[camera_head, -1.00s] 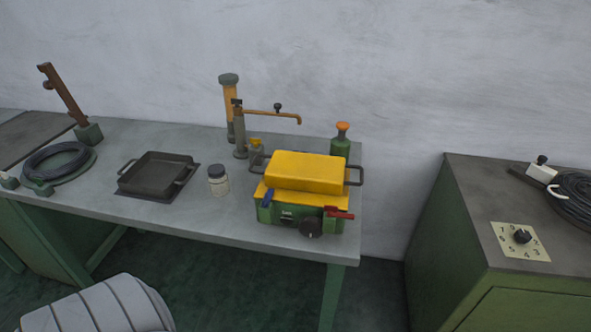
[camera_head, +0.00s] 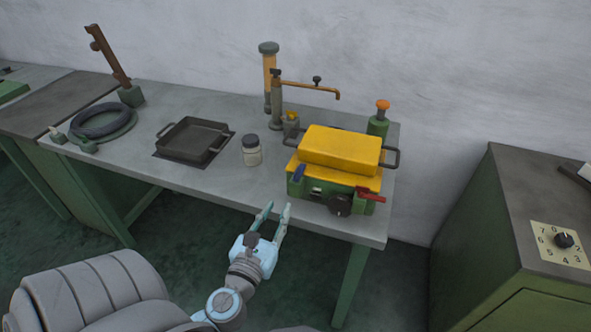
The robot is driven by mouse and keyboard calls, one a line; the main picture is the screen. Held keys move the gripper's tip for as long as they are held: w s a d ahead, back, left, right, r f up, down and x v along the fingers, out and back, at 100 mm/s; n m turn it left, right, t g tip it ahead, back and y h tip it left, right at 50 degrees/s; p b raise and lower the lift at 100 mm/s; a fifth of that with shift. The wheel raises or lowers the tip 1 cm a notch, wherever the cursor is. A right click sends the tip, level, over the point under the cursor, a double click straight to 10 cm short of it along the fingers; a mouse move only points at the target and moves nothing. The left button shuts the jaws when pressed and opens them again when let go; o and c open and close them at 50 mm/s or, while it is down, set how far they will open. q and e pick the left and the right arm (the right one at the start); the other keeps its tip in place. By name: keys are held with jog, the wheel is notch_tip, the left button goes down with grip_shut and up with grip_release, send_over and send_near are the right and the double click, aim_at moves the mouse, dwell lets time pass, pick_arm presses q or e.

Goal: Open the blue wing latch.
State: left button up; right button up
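The blue wing latch (camera_head: 299,172) is a small blue tab on the front left of a green machine box (camera_head: 318,196) with a yellow lid (camera_head: 340,149). A red latch (camera_head: 370,195) sits at the box's front right, with a dark round knob (camera_head: 340,205) between them. My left gripper (camera_head: 276,208) is in front of the table's front edge, below and to the left of the blue latch. Its two fingers are apart, point toward the table and hold nothing. It does not touch the box. My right gripper is not in view.
A lidded jar (camera_head: 251,151) stands left of the box, with a dark square tray (camera_head: 193,142) farther left. A faucet-like pipe (camera_head: 310,89) and a green bottle (camera_head: 378,126) stand behind. A green cabinet (camera_head: 480,220) is at right. The tabletop before the jar is clear.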

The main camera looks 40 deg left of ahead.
aim_at(295, 176)
pick_arm(q)
jog(key=shift+n, duration=0.4)
jog(key=x, duration=0.4)
jog(key=p+x, duration=0.1)
jog(key=x, duration=0.9)
jog(key=shift+w+a+r, duration=0.1)
jog(key=shift+w+r, duration=0.1)
jog(key=shift+r, duration=0.15)
grip_shut()
